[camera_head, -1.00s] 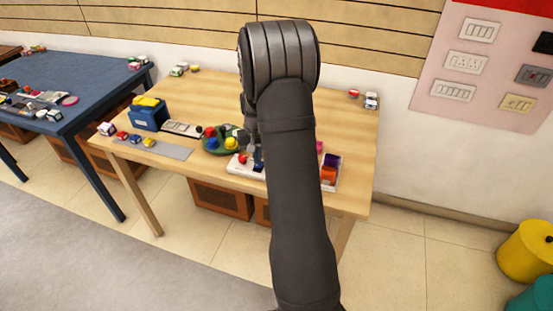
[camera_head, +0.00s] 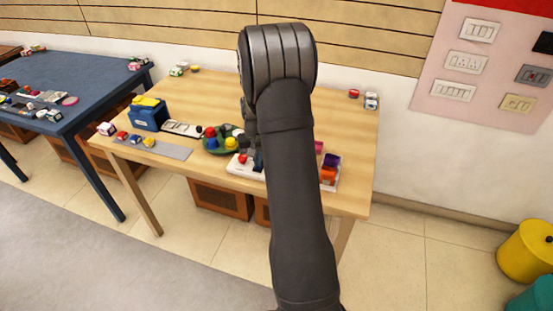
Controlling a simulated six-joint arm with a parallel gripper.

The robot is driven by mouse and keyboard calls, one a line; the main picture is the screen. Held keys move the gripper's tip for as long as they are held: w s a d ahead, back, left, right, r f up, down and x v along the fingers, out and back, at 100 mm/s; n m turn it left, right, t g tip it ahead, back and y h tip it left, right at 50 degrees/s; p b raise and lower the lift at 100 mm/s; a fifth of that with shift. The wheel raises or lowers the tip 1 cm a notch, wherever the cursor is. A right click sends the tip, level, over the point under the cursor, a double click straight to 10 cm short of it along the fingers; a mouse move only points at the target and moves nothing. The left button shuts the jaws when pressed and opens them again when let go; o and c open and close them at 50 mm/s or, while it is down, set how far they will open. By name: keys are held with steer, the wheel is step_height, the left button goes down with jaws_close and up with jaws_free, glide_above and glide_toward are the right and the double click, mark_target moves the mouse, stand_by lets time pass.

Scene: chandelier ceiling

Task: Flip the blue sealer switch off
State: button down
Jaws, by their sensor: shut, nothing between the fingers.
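A blue box-shaped device (camera_head: 148,117) with a yellow top stands at the left of the wooden table; I cannot make out a switch on it. A white panel (camera_head: 236,167) with a red knob (camera_head: 242,158) lies near the table's front middle, partly hidden by my arm. A blue label or switch cannot be read there. My gripper (camera_head: 257,160) points down over this panel, dark and mostly hidden behind my forearm. It is shut and holds nothing. Whether it touches the panel cannot be told.
A green tray (camera_head: 212,151) with coloured knobs sits left of my gripper. A white strip (camera_head: 182,128) and grey mat (camera_head: 172,152) lie further left. An organiser with purple and orange blocks (camera_head: 329,174) is right of my arm. The table's back right is mostly clear.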

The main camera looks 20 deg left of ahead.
steer(key=shift+f, duration=0.1)
step_height(320, 180, up, 7)
stand_by(0.9)
step_height(320, 180, down, 7)
stand_by(0.7)
steer(key=shift+r, duration=0.25)
